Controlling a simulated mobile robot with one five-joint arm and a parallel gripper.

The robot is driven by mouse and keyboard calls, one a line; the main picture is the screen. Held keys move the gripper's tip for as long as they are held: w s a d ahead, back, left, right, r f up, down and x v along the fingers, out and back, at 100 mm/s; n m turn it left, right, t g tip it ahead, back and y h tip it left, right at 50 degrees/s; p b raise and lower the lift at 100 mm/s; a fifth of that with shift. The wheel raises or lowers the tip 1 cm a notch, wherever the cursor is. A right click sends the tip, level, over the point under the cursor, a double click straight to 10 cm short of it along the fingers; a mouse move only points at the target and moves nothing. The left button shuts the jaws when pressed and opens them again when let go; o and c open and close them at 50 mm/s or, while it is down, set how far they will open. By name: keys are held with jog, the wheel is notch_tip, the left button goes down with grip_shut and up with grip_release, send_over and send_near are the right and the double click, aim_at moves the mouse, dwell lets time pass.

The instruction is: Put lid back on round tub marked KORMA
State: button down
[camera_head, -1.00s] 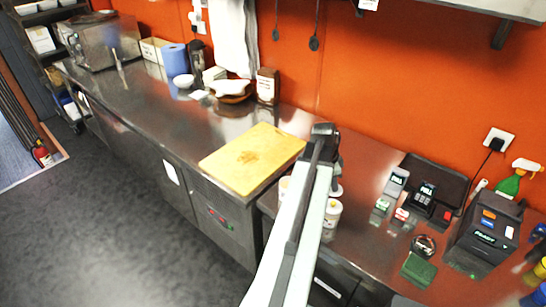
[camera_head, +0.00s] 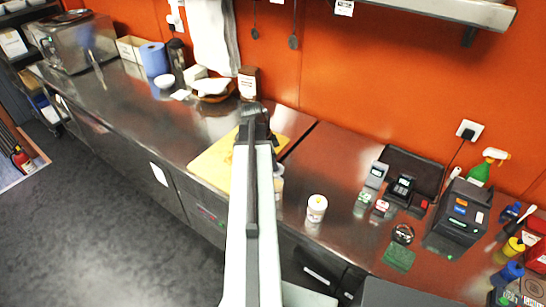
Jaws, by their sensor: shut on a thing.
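A small white round tub (camera_head: 316,208) with a small label stands upright on the steel counter, to the right of my arm. A second pale tub (camera_head: 278,182) shows partly beside my arm; the arm hides the rest. I cannot read KORMA on either, nor tell whether they have lids. My gripper (camera_head: 254,112) is at the far end of the arm, in front of the wooden board in the picture. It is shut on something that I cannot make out. No separate lid is clearly visible.
The wooden board (camera_head: 212,164) lies left of the tubs, partly hidden by my arm. A card terminal (camera_head: 401,188), a black printer (camera_head: 459,215) and a green pad (camera_head: 399,258) are on the right. A brown carton (camera_head: 248,83) stands behind the board.

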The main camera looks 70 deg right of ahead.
jog(key=shift+f+b, duration=3.3)
jog(key=shift+b, duration=0.05)
jog(key=shift+f, duration=0.1)
jog(key=c, duration=0.8)
grip_release()
jog(key=shift+o, duration=0.2)
notch_tip(320, 180, up, 7)
jog(key=p, duration=0.7)
